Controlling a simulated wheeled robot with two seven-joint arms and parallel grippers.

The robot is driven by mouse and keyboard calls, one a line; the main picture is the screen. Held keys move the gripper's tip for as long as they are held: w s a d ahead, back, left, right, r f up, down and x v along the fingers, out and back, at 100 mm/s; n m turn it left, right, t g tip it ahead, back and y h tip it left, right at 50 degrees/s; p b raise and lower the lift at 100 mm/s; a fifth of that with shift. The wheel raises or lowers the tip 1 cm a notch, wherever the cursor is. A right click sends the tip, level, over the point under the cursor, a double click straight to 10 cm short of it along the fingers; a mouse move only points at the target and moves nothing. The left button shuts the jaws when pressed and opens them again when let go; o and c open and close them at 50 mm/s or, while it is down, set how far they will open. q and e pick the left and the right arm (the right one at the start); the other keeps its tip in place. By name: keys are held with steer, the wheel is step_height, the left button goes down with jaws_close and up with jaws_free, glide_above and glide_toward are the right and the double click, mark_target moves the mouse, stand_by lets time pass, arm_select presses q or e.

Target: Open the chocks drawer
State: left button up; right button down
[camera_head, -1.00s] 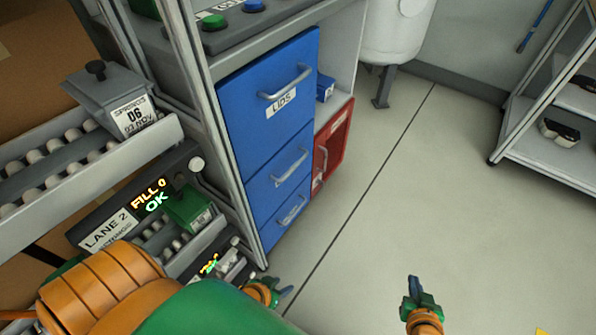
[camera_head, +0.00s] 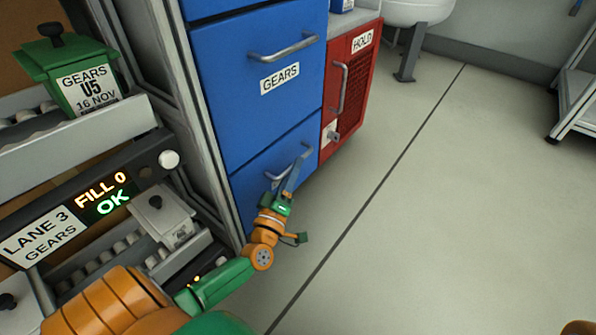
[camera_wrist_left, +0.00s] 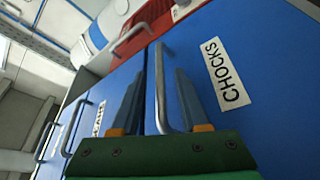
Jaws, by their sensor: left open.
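The chocks drawer (camera_head: 250,180) is the lowest blue drawer of the cabinet in the head view; its front looks shut. Its metal handle (camera_head: 306,152) is partly covered by my left gripper (camera_head: 297,166). In the left wrist view the front (camera_wrist_left: 265,80) carries the white CHOCKS label (camera_wrist_left: 224,77). There, the handle (camera_wrist_left: 160,100) shows between the two open fingers of my left gripper (camera_wrist_left: 159,78). I cannot tell whether either finger touches the handle. My right gripper is not in view.
The blue GEARS drawer (camera_head: 225,80) is directly above. A red HOLD door (camera_head: 360,95) with its own handle stands to the right. Roller lanes with a green gears bin (camera_head: 85,95) and a grey bin (camera_head: 160,215) lie to the left. The floor (camera_head: 430,210) is clear.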

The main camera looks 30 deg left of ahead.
arm_select(q)
steer(key=shift+x, duration=1.2)
steer(key=shift+c, duration=0.2)
steer(key=shift+f, duration=0.1)
jaws_close()
steer(key=shift+d, duration=0.1)
